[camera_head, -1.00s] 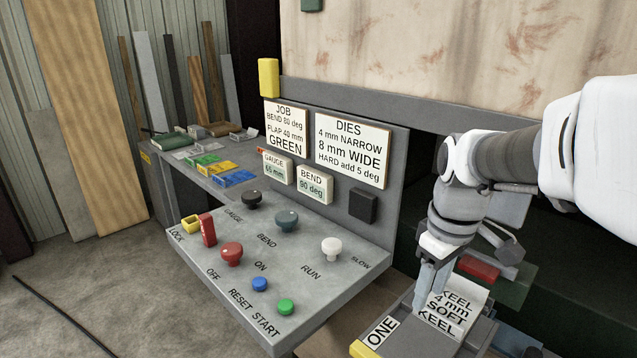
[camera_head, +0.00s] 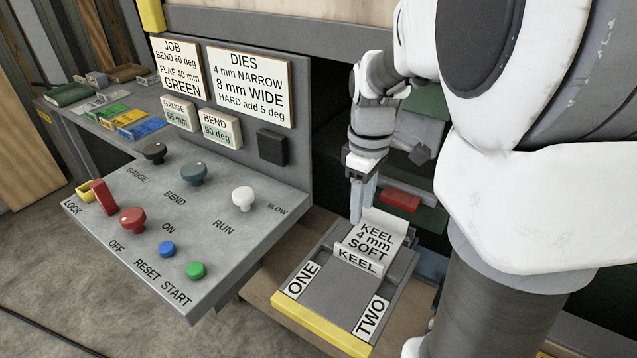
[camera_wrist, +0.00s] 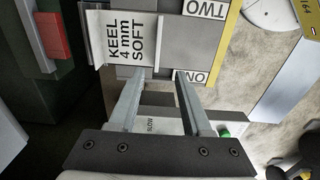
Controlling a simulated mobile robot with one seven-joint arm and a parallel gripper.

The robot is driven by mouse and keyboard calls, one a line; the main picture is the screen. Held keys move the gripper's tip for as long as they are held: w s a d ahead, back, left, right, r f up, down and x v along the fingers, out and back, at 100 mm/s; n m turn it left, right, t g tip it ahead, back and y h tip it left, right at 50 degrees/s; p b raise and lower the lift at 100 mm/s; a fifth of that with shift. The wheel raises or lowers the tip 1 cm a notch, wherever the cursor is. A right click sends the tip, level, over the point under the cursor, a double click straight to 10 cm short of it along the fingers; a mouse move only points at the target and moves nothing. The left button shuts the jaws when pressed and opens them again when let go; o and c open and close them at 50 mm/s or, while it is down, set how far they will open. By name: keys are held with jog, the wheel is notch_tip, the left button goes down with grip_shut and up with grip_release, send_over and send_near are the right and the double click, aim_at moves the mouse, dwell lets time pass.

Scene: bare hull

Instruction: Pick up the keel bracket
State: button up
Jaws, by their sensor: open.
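The keel bracket (camera_head: 374,243) is a pale bent plate marked "KEEL 4 mm SOFT", with a lower flap marked "KEEL". It lies on a grey tray (camera_head: 335,297) with a yellow front edge and labels ONE and TWO. My gripper (camera_head: 361,215) points down close to the bracket's back left corner; whether it touches cannot be told there. In the wrist view, my gripper (camera_wrist: 158,84) is open with nothing held between its fingers. The bracket (camera_wrist: 124,40) shows there beyond the fingertips, up and to the left, not between them.
The grey control panel (camera_head: 185,228) with knobs and buttons stands left of the tray. A sign board (camera_head: 248,85) rises behind it. A red block (camera_head: 400,200) sits behind the bracket in the dark press opening. Coloured pieces (camera_head: 125,118) lie on a bench at far left.

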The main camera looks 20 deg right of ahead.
send_over(359, 253)
jog(key=f, duration=0.9)
jog(key=shift+s+a+f+b, duration=0.1)
jog(key=shift+a+f+b, duration=0.2)
jog(key=shift+a, duration=0.1)
jog(key=shift+d+f, duration=0.15)
jog(key=shift+f, duration=1.2)
jog(key=shift+d+f, duration=0.15)
jog(key=shift+f, duration=1.2)
grip_shut()
jog(key=shift+r, duration=0.1)
